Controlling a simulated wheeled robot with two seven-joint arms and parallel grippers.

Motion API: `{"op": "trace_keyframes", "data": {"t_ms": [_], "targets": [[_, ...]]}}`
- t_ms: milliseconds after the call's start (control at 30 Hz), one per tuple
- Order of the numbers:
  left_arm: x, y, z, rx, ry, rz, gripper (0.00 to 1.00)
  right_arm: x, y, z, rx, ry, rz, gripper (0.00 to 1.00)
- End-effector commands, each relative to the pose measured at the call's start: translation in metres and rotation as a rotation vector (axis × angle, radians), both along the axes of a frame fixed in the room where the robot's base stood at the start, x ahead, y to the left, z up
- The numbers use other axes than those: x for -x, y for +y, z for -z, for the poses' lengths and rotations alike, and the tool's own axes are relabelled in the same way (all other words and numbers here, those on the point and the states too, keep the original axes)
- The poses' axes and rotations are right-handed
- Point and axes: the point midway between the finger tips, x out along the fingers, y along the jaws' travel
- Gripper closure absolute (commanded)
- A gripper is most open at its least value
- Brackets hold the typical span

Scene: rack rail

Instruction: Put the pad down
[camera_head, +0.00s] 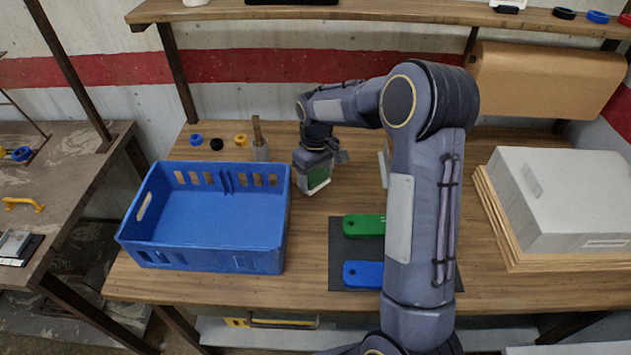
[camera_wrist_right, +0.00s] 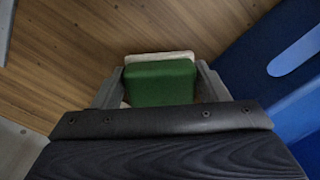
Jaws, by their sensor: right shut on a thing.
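The pad (camera_head: 318,178) is a small green block with a whitish layer on its underside. My right gripper (camera_head: 320,170) is shut on it, just right of the blue crate's back right corner. In the right wrist view the green pad (camera_wrist_right: 160,83) sits between the two grey fingers, its pale edge (camera_wrist_right: 160,57) showing beyond. The pad is low over the wooden bench; I cannot tell whether it touches the wood. My left gripper is not in view.
An empty-looking blue crate (camera_head: 205,255) stands left. A dark mat (camera_head: 337,262) bears a green piece (camera_head: 362,225) and a blue piece (camera_head: 360,274), partly hidden by my right arm. A grey box (camera_head: 560,190) stands right. Bare wood lies between crate and mat.

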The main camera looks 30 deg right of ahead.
Motion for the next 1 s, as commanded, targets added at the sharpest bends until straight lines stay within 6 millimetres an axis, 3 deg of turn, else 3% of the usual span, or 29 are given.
{"op": "trace_keyframes", "data": {"t_ms": [167, 400, 767, 800, 933, 1000], "targets": [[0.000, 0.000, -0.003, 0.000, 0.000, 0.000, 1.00, -0.007, -0.003, 0.009, -0.001, 0.001, 0.001, 0.59], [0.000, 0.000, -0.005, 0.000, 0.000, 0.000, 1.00, -0.007, -0.003, 0.040, -0.001, 0.001, 0.000, 0.59], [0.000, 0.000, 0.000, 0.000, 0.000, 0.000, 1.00, -0.007, -0.003, 0.045, -0.001, -0.001, 0.000, 0.59], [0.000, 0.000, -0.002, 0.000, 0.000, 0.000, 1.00, -0.007, -0.003, 0.044, -0.001, -0.001, 0.000, 0.29], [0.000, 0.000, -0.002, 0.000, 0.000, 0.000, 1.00, -0.007, -0.003, 0.043, -0.001, -0.001, 0.000, 0.12], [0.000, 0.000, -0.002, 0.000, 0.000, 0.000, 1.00, -0.007, -0.003, 0.043, -0.001, -0.001, 0.000, 0.11]]}}
